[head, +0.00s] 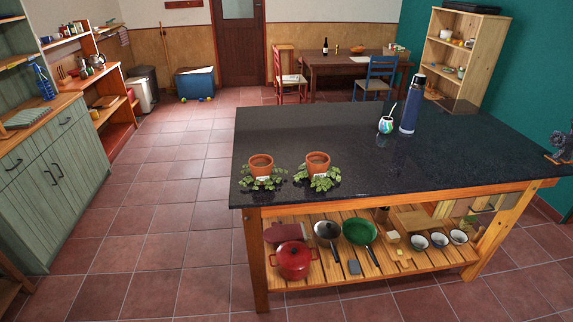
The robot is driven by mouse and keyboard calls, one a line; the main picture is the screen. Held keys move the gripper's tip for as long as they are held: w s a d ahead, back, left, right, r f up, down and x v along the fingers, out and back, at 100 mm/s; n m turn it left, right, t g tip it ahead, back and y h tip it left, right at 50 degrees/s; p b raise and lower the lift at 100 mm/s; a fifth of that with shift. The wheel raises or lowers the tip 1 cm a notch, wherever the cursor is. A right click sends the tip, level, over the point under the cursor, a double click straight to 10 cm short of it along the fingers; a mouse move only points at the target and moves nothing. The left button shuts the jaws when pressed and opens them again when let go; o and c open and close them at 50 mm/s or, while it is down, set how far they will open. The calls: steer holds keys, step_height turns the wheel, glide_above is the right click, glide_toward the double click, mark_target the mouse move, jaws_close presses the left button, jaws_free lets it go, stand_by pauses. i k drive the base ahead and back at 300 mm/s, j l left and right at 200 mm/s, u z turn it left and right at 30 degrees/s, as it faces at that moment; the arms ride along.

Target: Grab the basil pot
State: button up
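Two terracotta pots stand side by side near the front left corner of the dark island top (340,140): a left pot (261,162) and a right pot (317,160). Each has green leaves spread around its base and a small pale label low on its front. The two look much alike. I cannot tell which one is the basil, and the label writing is too small to read. My gripper is not in view.
The shelf below holds a red pot (293,261), pans and bowls. Tiled floor (180,190) is clear to the left, before green cabinets (60,170).

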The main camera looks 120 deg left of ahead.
mark_target(317, 168)
steer(key=u, duration=3.55)
steer(key=i+j, duration=0.1)
steer(key=i, duration=0.9)
steer(key=i+j, duration=0.1)
steer(key=i, duration=0.95)
